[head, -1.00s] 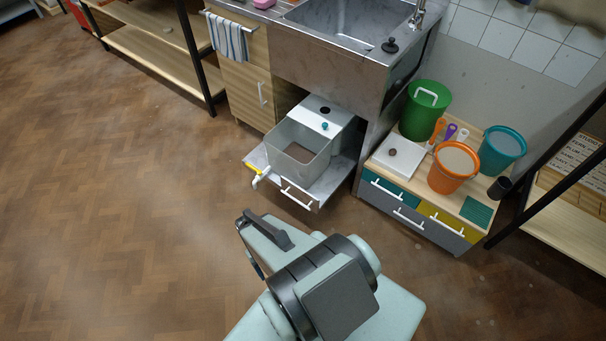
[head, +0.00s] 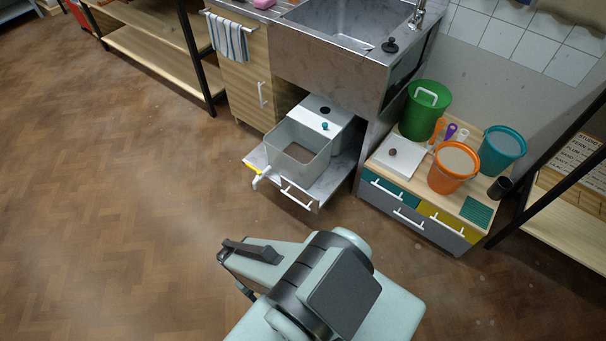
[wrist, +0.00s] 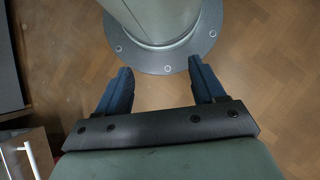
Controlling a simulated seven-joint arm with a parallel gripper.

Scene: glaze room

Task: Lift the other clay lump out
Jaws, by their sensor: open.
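A grey open-topped box (head: 325,163) stands on a pulled-out drawer under the sink. It holds something brownish and flat; no clay lump can be made out inside. A small grey-brown lump (head: 392,153) sits on a white square board (head: 407,166) on the low cabinet at right; I cannot tell if it is clay. My gripper (wrist: 161,88) is open and empty in the wrist view, its two blue fingers apart above the floor and near my own base. In the head view it is low in the middle, well short of the box, with its fingers mostly hidden.
Green (head: 424,112), orange (head: 440,177) and teal (head: 500,152) buckets stand on the low cabinet (head: 400,222). The floor (head: 130,220) at left is clear.

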